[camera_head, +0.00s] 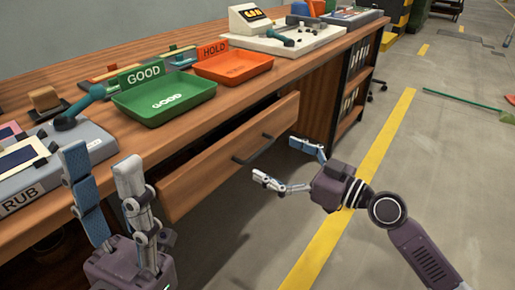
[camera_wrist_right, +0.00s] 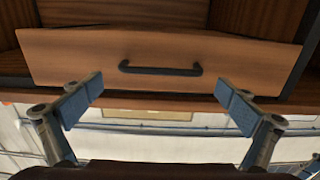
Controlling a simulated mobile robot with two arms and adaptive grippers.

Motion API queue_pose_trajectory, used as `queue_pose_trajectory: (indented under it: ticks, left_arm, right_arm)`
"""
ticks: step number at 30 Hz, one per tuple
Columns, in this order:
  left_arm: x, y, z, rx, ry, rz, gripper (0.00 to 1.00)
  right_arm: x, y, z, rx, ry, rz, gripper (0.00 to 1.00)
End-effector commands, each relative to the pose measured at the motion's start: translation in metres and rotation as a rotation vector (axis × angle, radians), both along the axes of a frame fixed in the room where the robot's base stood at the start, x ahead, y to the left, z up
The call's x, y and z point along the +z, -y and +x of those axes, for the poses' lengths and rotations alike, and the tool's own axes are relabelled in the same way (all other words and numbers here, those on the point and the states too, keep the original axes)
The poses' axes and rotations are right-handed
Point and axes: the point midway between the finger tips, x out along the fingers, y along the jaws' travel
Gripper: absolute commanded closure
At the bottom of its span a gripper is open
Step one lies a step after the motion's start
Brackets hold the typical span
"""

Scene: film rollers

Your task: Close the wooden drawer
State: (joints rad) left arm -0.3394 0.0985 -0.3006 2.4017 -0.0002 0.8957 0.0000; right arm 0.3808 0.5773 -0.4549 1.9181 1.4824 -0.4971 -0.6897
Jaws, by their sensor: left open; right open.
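The wooden drawer (camera_head: 225,155) stands pulled out from under the wooden workbench (camera_head: 290,78), with a gap behind its front panel. Its dark bar handle (camera_head: 254,149) is on the front. In the right wrist view, the drawer front (camera_wrist_right: 80,60) and its handle (camera_wrist_right: 160,70) lie ahead, between and beyond the fingers. My right gripper (camera_head: 282,166) is open and empty, just in front of the drawer near the handle; it also shows in the right wrist view (camera_wrist_right: 160,100). My left gripper (camera_head: 100,170) is open and empty, pointing up in front of the bench's left part.
A green GOOD tray (camera_head: 190,108) and an orange HOLD tray (camera_head: 233,66) sit on the bench above the drawer. A grey RUB device (camera_head: 85,160) lies at the left.

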Motion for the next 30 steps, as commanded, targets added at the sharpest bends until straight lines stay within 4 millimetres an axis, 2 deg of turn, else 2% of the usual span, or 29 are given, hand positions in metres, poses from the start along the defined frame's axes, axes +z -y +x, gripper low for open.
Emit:
queue_pose_trajectory:
  ticks: [3,8,19,30]
  left_arm:
    - [0.000,0.000,0.000,0.000,-0.003,0.001,0.58]
    - [-0.001,0.000,0.000,0.000,-0.001,0.001,0.58]
    - [-0.001,0.000,0.001,0.000,-0.001,0.001,0.58]
    - [0.000,0.000,0.001,0.000,-0.002,0.002,0.58]
  right_arm:
    - [0.001,-0.017,0.012,0.001,0.002,0.001,0.00]
    - [0.000,-0.031,0.022,0.001,0.000,0.001,0.00]
    - [-0.001,-0.036,0.026,0.000,-0.001,-0.002,0.01]
    - [-0.001,-0.035,0.026,-0.001,0.000,-0.002,0.42]
